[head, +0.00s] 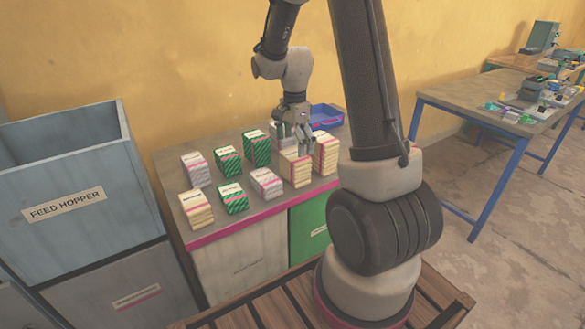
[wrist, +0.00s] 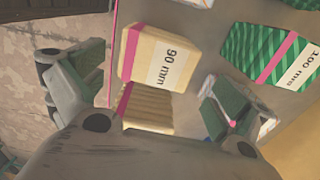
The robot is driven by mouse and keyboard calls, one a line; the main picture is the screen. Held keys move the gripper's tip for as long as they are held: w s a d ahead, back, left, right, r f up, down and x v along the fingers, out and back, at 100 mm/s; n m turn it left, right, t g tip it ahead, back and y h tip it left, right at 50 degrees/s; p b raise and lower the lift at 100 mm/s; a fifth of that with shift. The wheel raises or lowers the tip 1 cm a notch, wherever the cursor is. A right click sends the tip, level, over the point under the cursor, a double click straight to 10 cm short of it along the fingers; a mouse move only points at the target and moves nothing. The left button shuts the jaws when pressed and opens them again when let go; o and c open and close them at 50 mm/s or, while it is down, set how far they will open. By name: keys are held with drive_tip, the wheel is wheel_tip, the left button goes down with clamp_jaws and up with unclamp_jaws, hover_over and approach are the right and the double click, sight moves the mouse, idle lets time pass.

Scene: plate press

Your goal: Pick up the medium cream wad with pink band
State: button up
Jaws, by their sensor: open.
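In the wrist view a cream wad labelled 90 mm (wrist: 155,60) with a pink band lies ahead of my gripper (wrist: 155,105), whose fingers are spread wide. Layered cream edges show between the fingers. I cannot tell whether they touch anything.
A green 100 mm wad (wrist: 275,55) shows in the wrist view. A blue tray (head: 326,118) sits behind, the feed hopper (head: 65,190) at left.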

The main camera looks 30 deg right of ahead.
sight(295, 155)
drive_tip(key=f, duration=0.6)
drive_tip(key=shift+s+f, duration=0.1)
drive_tip(key=shift+s, duration=0.1)
drive_tip(key=c, duration=0.8)
